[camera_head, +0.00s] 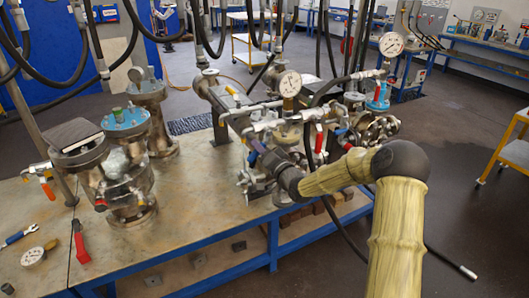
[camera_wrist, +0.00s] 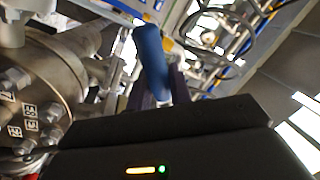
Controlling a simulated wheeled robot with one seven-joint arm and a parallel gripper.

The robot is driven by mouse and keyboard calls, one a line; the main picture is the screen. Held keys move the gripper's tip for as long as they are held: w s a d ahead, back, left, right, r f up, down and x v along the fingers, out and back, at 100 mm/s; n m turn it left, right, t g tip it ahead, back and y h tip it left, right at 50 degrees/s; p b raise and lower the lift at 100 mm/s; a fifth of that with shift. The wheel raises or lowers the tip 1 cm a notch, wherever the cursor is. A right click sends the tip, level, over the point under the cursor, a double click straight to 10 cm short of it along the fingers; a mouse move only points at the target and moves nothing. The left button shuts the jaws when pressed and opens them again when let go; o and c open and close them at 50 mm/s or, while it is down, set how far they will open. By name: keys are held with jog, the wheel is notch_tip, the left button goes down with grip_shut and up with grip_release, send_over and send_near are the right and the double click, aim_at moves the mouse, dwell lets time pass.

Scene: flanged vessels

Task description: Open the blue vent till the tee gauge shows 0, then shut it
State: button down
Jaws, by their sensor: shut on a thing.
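A blue vent handle (camera_wrist: 151,58) stands between my gripper's purple fingers (camera_wrist: 160,88) in the wrist view, and the fingers are shut on it. In the head view my gripper (camera_head: 257,150) reaches in from the right to the valve cluster at the middle of the bench; the held handle is mostly hidden there. A round white dial gauge (camera_head: 290,84) stands upright above this cluster. A second dial gauge (camera_head: 393,44) stands farther back to the right. I cannot tell which one is the tee gauge, and both needles are too small to read.
Flanged vessels stand on the bench, one with a blue flange (camera_head: 124,122). Red-handled valves (camera_head: 319,139) crowd close to my gripper. Black hoses hang above. A red-handled tool (camera_head: 80,243) and a loose gauge (camera_head: 34,257) lie at the bench's left front. The bench's front middle is clear.

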jog(key=m, duration=0.1)
jog(key=r+m, duration=0.1)
jog(key=m, duration=0.1)
jog(key=a+m+t+h, duration=0.1)
jog(key=m, duration=0.1)
jog(key=shift+s+r, duration=0.2)
jog(key=shift+s, duration=0.1)
jog(key=shift+a+r+m+t+h+b, duration=0.2)
jog(key=shift+r+m, duration=0.25)
jog(key=shift+m, duration=0.8)
jog(key=shift+d+r+m+t+h+b, duration=0.1)
jog(key=shift+r+m+h+b, duration=0.25)
jog(key=shift+m, duration=0.9)
jog(key=shift+r, duration=0.15)
jog(key=c, duration=1.5)
grip_release()
jog(key=shift+o, duration=0.9)
jog(key=shift+s+r, duration=0.1)
jog(key=shift+r, duration=0.1)
